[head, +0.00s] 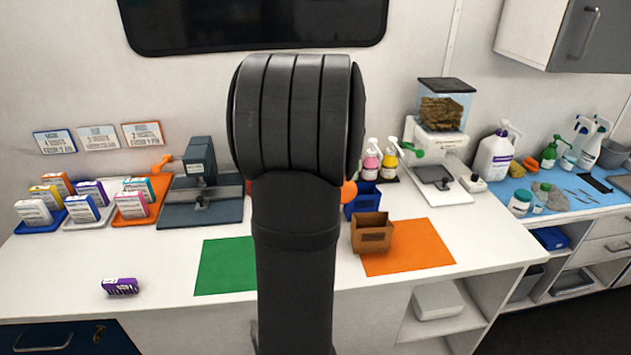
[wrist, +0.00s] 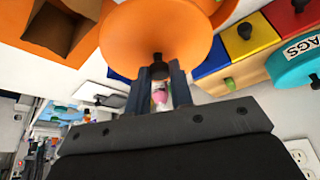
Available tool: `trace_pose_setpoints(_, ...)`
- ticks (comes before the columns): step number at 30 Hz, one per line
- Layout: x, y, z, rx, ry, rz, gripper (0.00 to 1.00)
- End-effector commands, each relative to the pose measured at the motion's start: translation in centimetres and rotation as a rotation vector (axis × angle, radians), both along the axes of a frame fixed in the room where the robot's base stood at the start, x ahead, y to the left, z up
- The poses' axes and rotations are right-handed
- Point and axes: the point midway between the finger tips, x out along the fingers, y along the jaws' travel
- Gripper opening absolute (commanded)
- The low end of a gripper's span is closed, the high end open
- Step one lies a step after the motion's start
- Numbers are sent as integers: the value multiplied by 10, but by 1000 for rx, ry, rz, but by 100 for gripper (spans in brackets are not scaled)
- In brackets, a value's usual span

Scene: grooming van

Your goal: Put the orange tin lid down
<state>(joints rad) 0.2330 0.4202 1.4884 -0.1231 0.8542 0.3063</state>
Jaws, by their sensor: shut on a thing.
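In the wrist view, the orange tin lid (wrist: 155,30) is a wide round disc with a dark knob (wrist: 158,66). My gripper (wrist: 158,82) is shut on this knob, with one dark finger on each side of it. The lid fills the upper middle of that view and hides what lies behind it. More orange (wrist: 222,10) shows just beyond its right edge; I cannot tell what it belongs to. In the head view my own arm hides the gripper and most of the lid. A small orange edge (head: 348,192) shows right of the arm.
An open brown box (head: 372,234) stands on the orange mat (head: 425,250). The green mat (head: 225,268) is clear where visible. A purple pack (head: 121,287) lies front left. Blue (wrist: 213,62), yellow (wrist: 252,42) and teal (wrist: 296,70) pieces sit right in the wrist view.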

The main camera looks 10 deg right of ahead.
Motion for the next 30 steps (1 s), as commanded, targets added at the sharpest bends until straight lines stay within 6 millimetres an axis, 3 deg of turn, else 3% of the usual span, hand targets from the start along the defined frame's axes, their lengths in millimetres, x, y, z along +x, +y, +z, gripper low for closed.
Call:
trace_pose_setpoints(6, -19, -22, 17, 0, -1, 0, 0)
trace_pose_setpoints(10, -23, -12, 13, 0, 2, 28, 0)
trace_pose_setpoints(14, -27, 27, -9, 0, 5, 104, 0)
trace_pose_setpoints(17, -36, 71, -33, -1, 6, 187, 0)
trace_pose_setpoints(21, -56, 128, -65, -1, 5, 303, 0)
trace_pose_setpoints(24, -73, 160, -84, -1, 4, 371, 0)
trace_pose_setpoints(30, -98, 197, -105, 1, 1, 458, 0)
